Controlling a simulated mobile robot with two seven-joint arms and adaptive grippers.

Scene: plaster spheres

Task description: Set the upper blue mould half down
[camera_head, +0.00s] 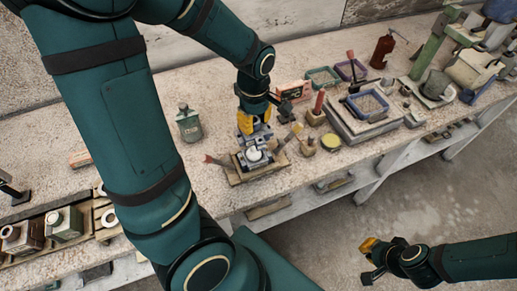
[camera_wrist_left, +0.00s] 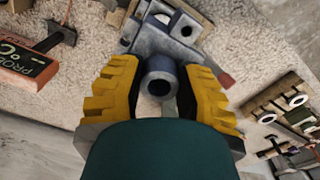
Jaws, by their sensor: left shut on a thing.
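The upper blue mould half (camera_head: 263,132) is a blue-grey block just under my left gripper in the head view. My left gripper (camera_head: 250,124) points down over the bench and is shut on it. In the left wrist view the yellow fingers (camera_wrist_left: 163,88) close around its round, hollow neck (camera_wrist_left: 160,72), with the blue-grey body beyond. Below it in the head view, a white rounded piece (camera_head: 255,155) sits in a wooden cradle (camera_head: 269,170). The gripper hides part of the mould half. My right gripper (camera_head: 371,259) is over the floor, away from the bench; its jaw opening is unclear.
A grey-green bottle (camera_head: 189,125) stands left of the cradle. A red-handled tool (camera_head: 318,103) and a yellow-topped tin (camera_head: 331,141) are to its right. A small sign (camera_wrist_left: 28,66) shows in the left wrist view. The bench front edge lies close below the cradle.

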